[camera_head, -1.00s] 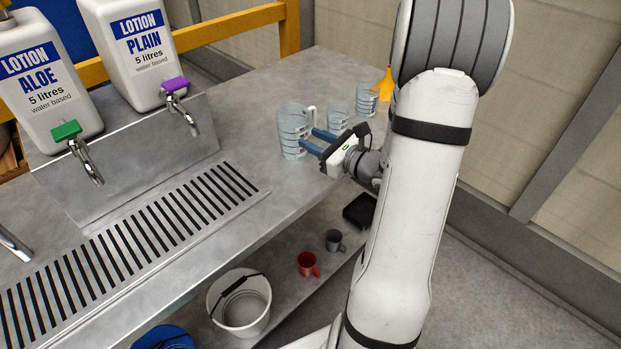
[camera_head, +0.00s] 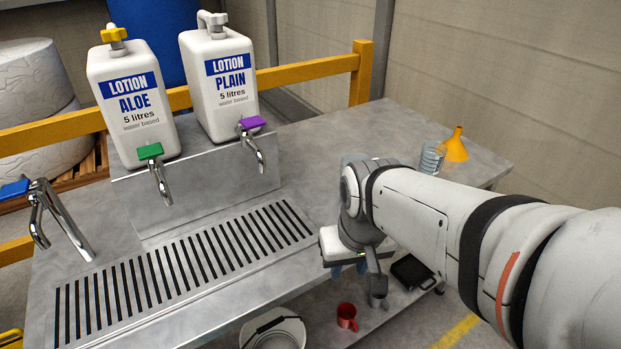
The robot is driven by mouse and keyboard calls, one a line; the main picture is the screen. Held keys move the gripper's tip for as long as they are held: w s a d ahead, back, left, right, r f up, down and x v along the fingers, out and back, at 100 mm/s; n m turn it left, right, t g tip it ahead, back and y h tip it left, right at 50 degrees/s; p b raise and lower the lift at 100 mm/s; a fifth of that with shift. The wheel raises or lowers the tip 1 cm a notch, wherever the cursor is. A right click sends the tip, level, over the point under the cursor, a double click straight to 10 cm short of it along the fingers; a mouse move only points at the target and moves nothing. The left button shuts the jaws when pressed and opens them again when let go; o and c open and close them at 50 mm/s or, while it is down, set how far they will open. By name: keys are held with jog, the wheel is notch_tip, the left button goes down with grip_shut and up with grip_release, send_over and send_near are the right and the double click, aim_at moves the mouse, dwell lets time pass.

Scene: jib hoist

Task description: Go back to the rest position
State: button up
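My gripper (camera_head: 350,268) is at the front edge of the steel bench (camera_head: 310,160), to the right of the slotted drain. It points downward and its blue fingers are mostly hidden behind its white body, so I cannot see how far apart they are or whether anything is between them. My arm reaches in from the right and covers part of the bench. A clear measuring cup (camera_head: 432,157) stands at the bench's right end; the larger jug is mostly hidden behind my arm.
Two lotion containers, ALOE (camera_head: 133,105) and PLAIN (camera_head: 220,85), stand behind the slotted drain (camera_head: 185,268). A blue-handled tap (camera_head: 45,210) is at left. A yellow funnel (camera_head: 455,146) stands at right. A red mug (camera_head: 347,317), white bucket (camera_head: 273,332) and black tray (camera_head: 411,271) are below.

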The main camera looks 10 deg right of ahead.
jog(key=shift+d, duration=0.15)
jog(key=shift+r, duration=0.1)
notch_tip(320, 180, up, 9)
jog(key=p, duration=0.8)
jog(key=shift+s+t, duration=0.2)
jog(key=shift+t, duration=0.1)
